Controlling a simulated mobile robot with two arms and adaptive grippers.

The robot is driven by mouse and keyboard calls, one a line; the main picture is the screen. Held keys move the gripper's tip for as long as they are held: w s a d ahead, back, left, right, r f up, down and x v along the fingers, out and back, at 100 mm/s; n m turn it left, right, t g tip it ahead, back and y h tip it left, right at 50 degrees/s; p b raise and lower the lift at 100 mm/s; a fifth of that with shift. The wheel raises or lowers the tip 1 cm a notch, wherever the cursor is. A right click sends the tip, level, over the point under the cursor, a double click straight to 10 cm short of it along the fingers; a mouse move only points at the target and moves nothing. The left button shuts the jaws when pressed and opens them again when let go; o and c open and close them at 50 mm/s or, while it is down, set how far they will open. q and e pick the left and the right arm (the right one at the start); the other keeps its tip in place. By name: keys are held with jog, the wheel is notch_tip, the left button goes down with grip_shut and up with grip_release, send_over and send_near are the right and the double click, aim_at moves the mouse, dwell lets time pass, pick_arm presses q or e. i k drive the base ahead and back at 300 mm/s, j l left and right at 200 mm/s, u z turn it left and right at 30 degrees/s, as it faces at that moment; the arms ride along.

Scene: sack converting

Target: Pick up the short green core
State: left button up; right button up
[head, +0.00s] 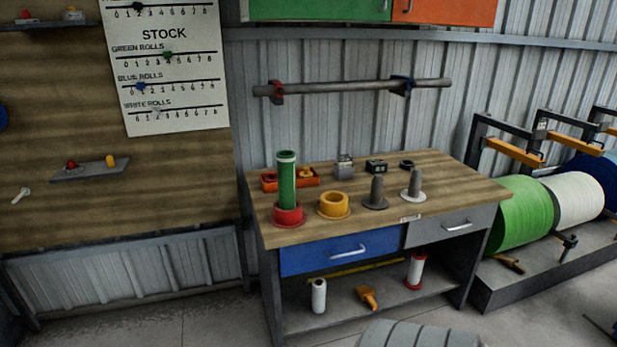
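A green core (287,180) stands upright at the left of the wooden-topped workbench (360,225). It has a pale band near its top, and its lower end is in or behind a red flanged ring (288,216). It is the only green core I see, and I cannot tell whether it counts as short. Neither of my grippers is in view.
A yellow ring (333,203) and two grey spindles (377,192) (413,185) stand right of the core. An orange tray (268,182) sits behind it. A grey bar (350,88) hangs on the wall above. Large rolls (522,215) stand right of the bench.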

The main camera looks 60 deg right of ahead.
aim_at(285, 159)
jog(key=k+l+z, duration=0.25)
jog(key=l+z, duration=0.55)
jog(key=k+l, duration=0.1)
jog(key=l, duration=0.4)
jog(key=k+l+z, duration=0.1)
jog(key=l, duration=0.4)
jog(key=k+l, duration=0.1)
jog(key=l, duration=0.4)
jog(key=k+l+z, duration=0.1)
jog(key=l, duration=0.4)
